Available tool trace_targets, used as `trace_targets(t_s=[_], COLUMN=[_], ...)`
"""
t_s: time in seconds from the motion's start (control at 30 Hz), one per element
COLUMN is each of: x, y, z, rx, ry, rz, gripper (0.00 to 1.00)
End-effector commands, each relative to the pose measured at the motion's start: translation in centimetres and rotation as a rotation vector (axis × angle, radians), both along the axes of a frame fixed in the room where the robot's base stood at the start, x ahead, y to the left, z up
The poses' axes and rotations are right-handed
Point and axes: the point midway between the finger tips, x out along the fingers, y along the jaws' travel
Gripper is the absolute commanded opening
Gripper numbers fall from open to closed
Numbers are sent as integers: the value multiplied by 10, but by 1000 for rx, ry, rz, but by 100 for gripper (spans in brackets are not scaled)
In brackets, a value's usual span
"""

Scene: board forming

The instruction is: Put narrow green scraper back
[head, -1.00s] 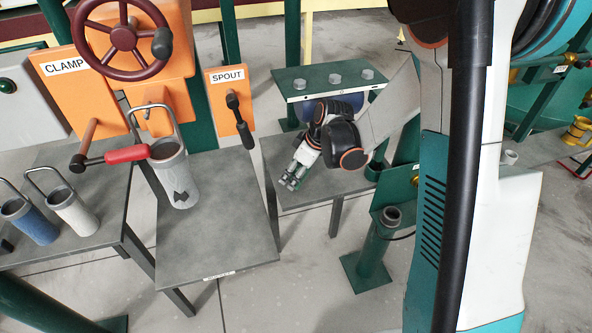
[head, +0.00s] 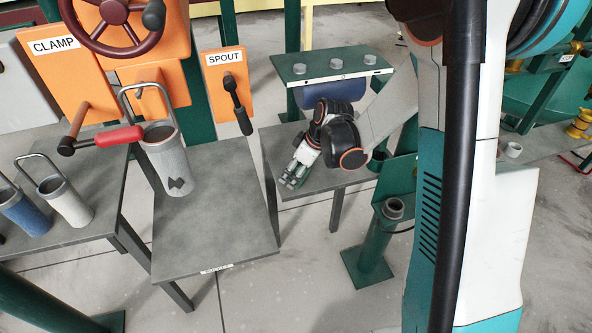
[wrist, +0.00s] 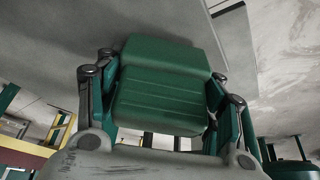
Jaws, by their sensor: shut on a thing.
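My gripper (head: 291,180) is low over the small grey table below the green bolted shelf, in the head view. In the wrist view my gripper (wrist: 160,105) has its fingers on both sides of a green ribbed block, the green scraper (wrist: 160,85), and is shut on it. The scraper's far parts are hidden, and its width cannot be judged. In the head view the scraper cannot be made out at the gripper.
A green shelf (head: 333,66) with bolts stands just behind my gripper. A grey table (head: 215,225) at left bears a grey canister (head: 170,165). Blue (head: 25,215) and white (head: 68,207) canisters stand further left. A green post (head: 375,245) stands right of the small table (head: 325,180).

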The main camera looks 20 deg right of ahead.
Motion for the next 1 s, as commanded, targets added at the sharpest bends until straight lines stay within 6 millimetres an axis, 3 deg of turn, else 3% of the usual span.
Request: trace_targets(t_s=[0.27,0.3,0.4,0.7,0.77,1.0], x=[0,0,0,0,0,0], y=[0,0,0,0,0,0], z=[-6,-6,-5,-5,-5,-5], rx=[0,0,0,0,0,0], ry=[0,0,0,0,0,0], rz=[0,0,0,0,0,0], gripper=[35,64,85,85,99,99])
